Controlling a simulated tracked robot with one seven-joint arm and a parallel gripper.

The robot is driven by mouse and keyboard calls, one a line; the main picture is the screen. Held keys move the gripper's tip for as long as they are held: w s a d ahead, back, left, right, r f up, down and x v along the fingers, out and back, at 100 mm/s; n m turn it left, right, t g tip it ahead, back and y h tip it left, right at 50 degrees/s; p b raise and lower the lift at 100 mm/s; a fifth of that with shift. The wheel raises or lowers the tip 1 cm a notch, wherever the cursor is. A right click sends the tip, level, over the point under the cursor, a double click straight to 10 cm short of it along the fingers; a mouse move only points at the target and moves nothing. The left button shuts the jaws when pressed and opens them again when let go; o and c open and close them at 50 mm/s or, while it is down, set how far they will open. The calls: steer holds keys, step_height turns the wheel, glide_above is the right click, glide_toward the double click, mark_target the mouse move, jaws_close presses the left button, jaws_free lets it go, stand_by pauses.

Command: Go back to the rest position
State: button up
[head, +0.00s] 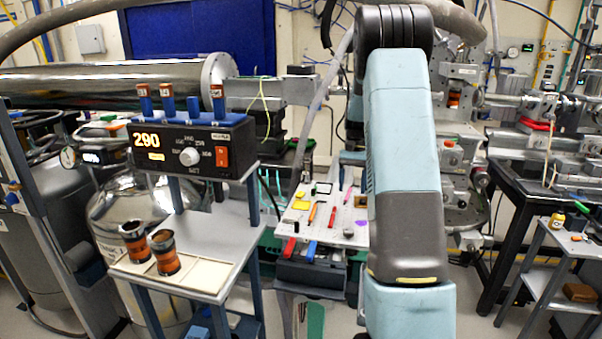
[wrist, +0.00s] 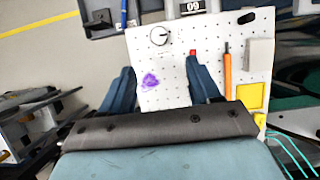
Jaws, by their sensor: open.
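My gripper (wrist: 160,65) shows in the wrist view with its two blue fingers spread wide apart. It is open and nothing is held between the fingers. It hangs over a white perforated board (wrist: 140,42), and a purple lump (wrist: 150,80) shows in the gap between the fingers. The tip of a red pen (wrist: 193,53) shows beside the right finger, which hides the rest. In the head view my pale blue arm stands upright in front of the board (head: 343,236), and the gripper is hidden there.
The board also carries an orange tool (wrist: 227,70), a yellow block (wrist: 252,96) and a grey block (wrist: 260,55). At left, a stand holds a black controller box (head: 190,147) reading 290 and two copper-banded cylinders (head: 166,252). A small side table (head: 560,280) stands at right.

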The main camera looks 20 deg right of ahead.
steer(key=s+a+r+n+t+h, duration=0.2)
steer(key=s+a+r+n+t, duration=0.15)
steer(key=s+a+r, duration=1)
steer(key=s+a+r+n+t, duration=0.1)
steer(key=s+a+t, duration=0.2)
steer(key=s, duration=0.5)
steer(key=s+a+r+n+t, duration=0.2)
steer(key=s+a, duration=0.4)
steer(key=s, duration=0.3)
steer(key=shift+s+a+r+t+h, duration=0.2)
steer(key=shift+a+t+h, duration=0.1)
steer(key=shift+t, duration=0.15)
